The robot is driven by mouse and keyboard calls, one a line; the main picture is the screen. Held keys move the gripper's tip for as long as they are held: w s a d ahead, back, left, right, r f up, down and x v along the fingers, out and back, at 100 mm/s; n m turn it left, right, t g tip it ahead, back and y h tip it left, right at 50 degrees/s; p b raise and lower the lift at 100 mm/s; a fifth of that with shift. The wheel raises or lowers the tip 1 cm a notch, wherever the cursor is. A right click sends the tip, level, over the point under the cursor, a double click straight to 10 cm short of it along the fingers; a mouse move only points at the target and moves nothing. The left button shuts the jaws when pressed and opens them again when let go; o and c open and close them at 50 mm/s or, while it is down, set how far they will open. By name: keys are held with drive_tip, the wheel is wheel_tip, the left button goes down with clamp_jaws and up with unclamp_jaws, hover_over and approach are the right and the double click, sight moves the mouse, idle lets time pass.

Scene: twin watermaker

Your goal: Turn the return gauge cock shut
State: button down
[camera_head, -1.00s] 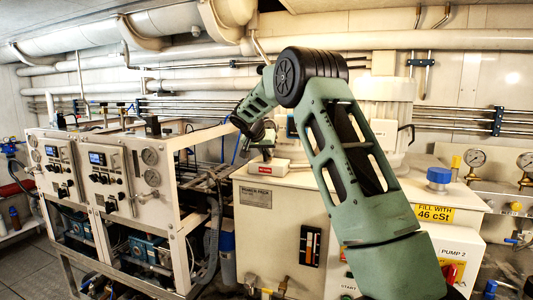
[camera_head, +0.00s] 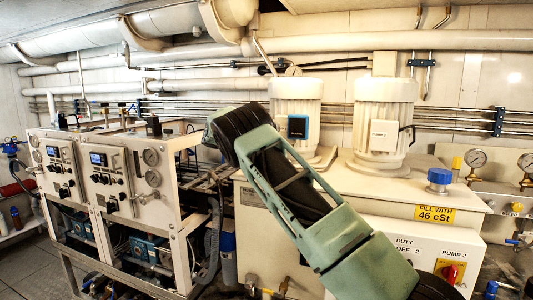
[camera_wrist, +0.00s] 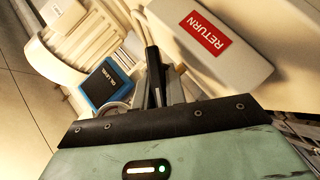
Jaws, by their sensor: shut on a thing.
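In the wrist view my gripper (camera_wrist: 155,85) is shut, its dark narrow fingers close together beside the pale block with the red RETURN label (camera_wrist: 205,33). The return gauge cock is mostly hidden by the fingers; a small brass-coloured bit (camera_wrist: 181,69) shows just right of them, next to the block. How far the cock is turned cannot be made out. In the head view my green arm crosses in front of the power pack, and it hides the gripper, the RETURN block and the cock.
Two white pump motors (camera_head: 296,108) (camera_head: 384,120) stand on the power pack top; the nearer one's blue-framed plate (camera_wrist: 104,87) is close to my gripper. A blue cap (camera_head: 439,178) and gauges (camera_head: 476,158) are at right. The watermaker panel rack (camera_head: 110,180) stands left.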

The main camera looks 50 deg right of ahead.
drive_tip(key=shift+w+f+n+g+h+b, duration=0.1)
drive_tip(key=shift+f+n+g+h+b, duration=0.1)
drive_tip(key=shift+n+g+h+b, duration=1)
drive_tip(key=shift+n+g+h, duration=0.1)
drive_tip(key=shift+n+h, duration=0.6)
drive_tip(key=shift+r, duration=0.1)
drive_tip(key=c, duration=1.4)
unclamp_jaws()
drive_tip(key=shift+c, duration=0.2)
